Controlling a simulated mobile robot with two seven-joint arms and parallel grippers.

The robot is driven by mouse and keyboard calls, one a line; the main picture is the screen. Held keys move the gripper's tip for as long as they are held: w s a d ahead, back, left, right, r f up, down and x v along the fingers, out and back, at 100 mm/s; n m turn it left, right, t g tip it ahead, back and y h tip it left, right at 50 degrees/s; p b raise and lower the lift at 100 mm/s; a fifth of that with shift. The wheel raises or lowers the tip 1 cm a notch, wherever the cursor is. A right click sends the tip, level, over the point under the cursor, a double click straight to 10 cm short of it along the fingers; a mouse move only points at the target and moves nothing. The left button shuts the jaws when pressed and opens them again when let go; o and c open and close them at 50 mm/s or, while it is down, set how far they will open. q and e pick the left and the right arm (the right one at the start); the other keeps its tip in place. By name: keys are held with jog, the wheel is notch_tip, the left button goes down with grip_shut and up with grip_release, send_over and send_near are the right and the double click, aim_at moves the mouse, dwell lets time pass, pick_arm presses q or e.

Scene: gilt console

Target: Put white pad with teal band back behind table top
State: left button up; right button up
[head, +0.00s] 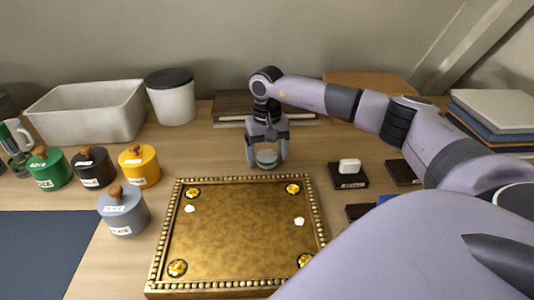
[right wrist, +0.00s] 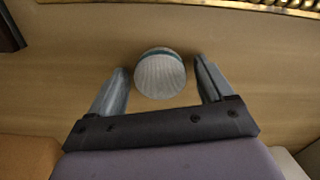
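The white pad with a teal band (head: 267,157) is a small round disc just behind the gilt table top; it also shows in the right wrist view (right wrist: 160,78). My right gripper (head: 267,154) points down over it, with one finger on either side. In the right wrist view the fingers (right wrist: 161,80) are apart, with a gap on both sides of the pad. The gilt table top (head: 245,232) has a beaded rim, gold corner rosettes and two small white pieces on it. My left gripper is not in view.
Green (head: 48,170), black (head: 92,168), yellow (head: 139,166) and grey-blue (head: 123,212) lidded pots stand left. A white bin (head: 88,112) and a black-lidded canister (head: 171,98) stand behind. A black block (head: 348,181) with a white piece lies right. Dark books (head: 232,106) lie behind the gripper.

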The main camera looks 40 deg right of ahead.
aim_at(267, 154)
jog(key=shift+r, duration=0.1)
notch_tip(267, 154, up, 12)
dwell(0.5)
dwell(0.5)
